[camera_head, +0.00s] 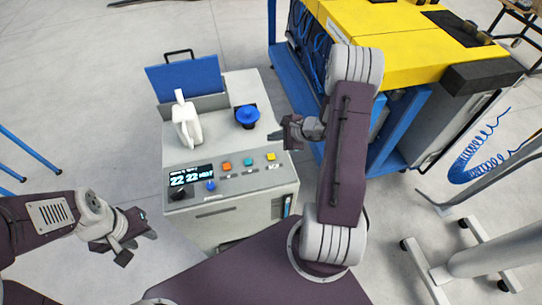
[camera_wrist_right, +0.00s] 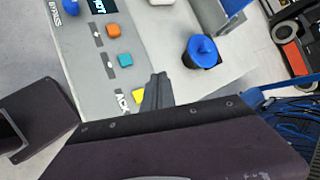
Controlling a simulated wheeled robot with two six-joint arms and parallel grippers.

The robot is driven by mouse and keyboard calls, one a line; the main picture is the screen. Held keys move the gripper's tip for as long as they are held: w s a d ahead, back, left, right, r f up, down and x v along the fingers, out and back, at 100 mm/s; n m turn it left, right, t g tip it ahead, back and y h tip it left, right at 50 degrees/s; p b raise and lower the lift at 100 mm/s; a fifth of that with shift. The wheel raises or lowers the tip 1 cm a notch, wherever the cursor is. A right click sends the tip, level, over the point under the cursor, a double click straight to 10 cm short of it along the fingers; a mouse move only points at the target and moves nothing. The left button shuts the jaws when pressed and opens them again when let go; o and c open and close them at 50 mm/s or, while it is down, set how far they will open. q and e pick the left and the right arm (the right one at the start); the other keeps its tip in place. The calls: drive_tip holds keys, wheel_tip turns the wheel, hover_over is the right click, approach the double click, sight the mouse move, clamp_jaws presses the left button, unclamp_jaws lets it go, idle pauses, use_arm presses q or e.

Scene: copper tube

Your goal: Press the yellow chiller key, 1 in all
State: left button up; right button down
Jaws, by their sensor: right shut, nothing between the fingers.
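The yellow key (camera_head: 271,157) is the rightmost of the small square keys on the sloped front panel of the grey chiller (camera_head: 222,205). In the right wrist view the yellow key (camera_wrist_right: 139,97) shows partly, beside the dark fingers and close to the edge of my arm. My right gripper (camera_head: 284,132) is shut and empty, just above and behind the yellow key in the head view. The fingers of my right gripper (camera_wrist_right: 158,80) also show in its wrist view; contact with the key is not visible. My left gripper (camera_head: 139,247) appears open and empty, left of the chiller's front.
An orange key (camera_head: 226,166), a teal key (camera_head: 248,161), a blue knob (camera_head: 210,186) and a lit display (camera_head: 191,175) share the panel. A white jug (camera_head: 186,125) and a blue-capped port (camera_head: 247,117) stand on top. A yellow-topped machine (camera_head: 395,35) stands behind my right arm.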

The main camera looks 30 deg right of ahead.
sight(273, 157)
wheel_tip(273, 157, down, 9)
drive_tip(key=b, duration=0.6)
drive_tip(key=shift+r+b, duration=0.1)
drive_tip(key=shift+b, duration=0.3)
idle(1.4)
drive_tip(key=shift+f+b, duration=0.45)
drive_tip(key=shift+b, duration=0.4)
drive_tip(key=shift+f+b, duration=0.35)
drive_tip(key=shift+b, duration=0.2)
drive_tip(key=shift+r, duration=0.15)
idle(0.6)
drive_tip(key=shift+r+p, duration=0.35)
drive_tip(key=shift+r, duration=0.3)
